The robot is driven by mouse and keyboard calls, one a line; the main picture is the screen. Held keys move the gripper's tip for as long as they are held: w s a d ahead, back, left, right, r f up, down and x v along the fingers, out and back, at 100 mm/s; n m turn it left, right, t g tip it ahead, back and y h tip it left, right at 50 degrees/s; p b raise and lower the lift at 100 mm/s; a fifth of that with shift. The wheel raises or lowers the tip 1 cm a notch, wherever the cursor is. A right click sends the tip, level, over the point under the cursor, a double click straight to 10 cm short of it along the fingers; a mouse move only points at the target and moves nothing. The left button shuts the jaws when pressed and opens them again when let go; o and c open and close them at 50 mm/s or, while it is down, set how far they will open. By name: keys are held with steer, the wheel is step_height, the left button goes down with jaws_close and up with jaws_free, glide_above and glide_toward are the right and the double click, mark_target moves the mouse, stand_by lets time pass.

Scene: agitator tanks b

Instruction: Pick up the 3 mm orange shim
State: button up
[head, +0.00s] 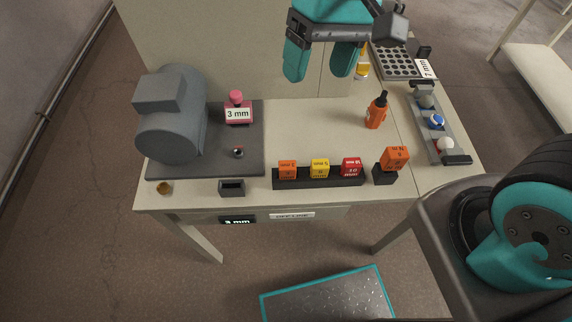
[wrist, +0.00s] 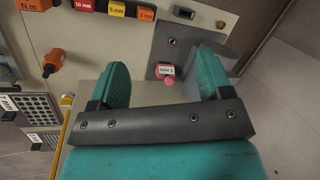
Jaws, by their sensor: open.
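The orange shim (head: 287,169) stands at the left end of a dark rack (head: 318,183), beside a yellow block and a red block. In the wrist view the orange shim (wrist: 146,14) shows near the top edge, with a 3 mm label. My gripper (head: 319,76) is open and empty, high over the back of the table and well apart from the rack. Its two teal fingers also show spread in the wrist view (wrist: 162,68).
A grey motor (head: 172,118) and a pink-topped 3 mm piece (head: 238,112) stand on a dark plate at left. The table middle is clear.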

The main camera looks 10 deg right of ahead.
steer(key=w+a+f+m+g+h+b, duration=0.1)
steer(key=w+f+m, duration=0.25)
steer(key=f, duration=0.25)
steer(key=w+a+f+m+g+h, duration=0.1)
steer(key=w+a+f+m, duration=0.1)
steer(key=w+f, duration=0.4)
steer(key=p, duration=0.3)
glide_toward(287, 163)
steer(key=shift+g, duration=0.3)
steer(key=x, duration=0.5)
steer(key=shift+f, duration=0.15)
steer(key=shift+p+x, duration=1)
steer(key=shift+x, duration=1.9)
steer(key=shift+w+f, duration=0.1)
steer(key=shift+w, duration=0.05)
steer(key=c, duration=1)
